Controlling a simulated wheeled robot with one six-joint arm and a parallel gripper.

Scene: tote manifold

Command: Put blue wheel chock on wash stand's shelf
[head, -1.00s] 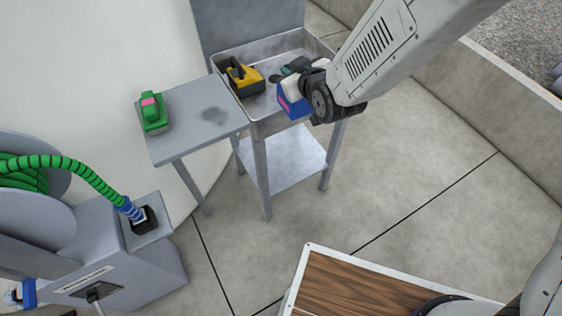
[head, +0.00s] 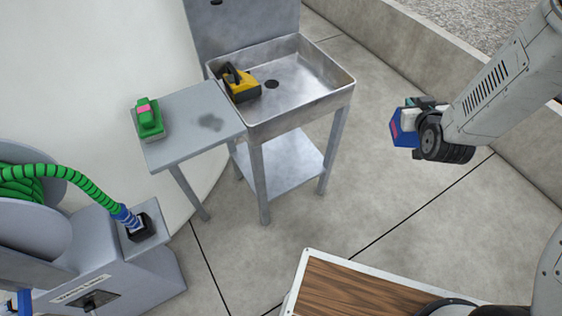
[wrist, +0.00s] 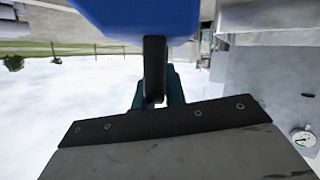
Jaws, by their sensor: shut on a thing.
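The blue wheel chock (head: 402,130) is held in my gripper (head: 417,107), out to the right of the wash stand (head: 352,92) and clear of it. A pink patch shows on the chock's side. In the wrist view the chock (wrist: 140,14) fills the top middle, and the dark and teal fingers of my gripper (wrist: 156,80) are shut on it. The wash stand's shelf (head: 290,170) is a flat grey plate low between the legs. Its visible part is bare; the basin hides its back part.
A yellow and black chock-like object (head: 240,84) lies in the basin's left end. A green one with a pink patch (head: 149,120) sits on the side board (head: 190,140). A hose reel (head: 100,260) stands at the left. The floor right of the stand is clear.

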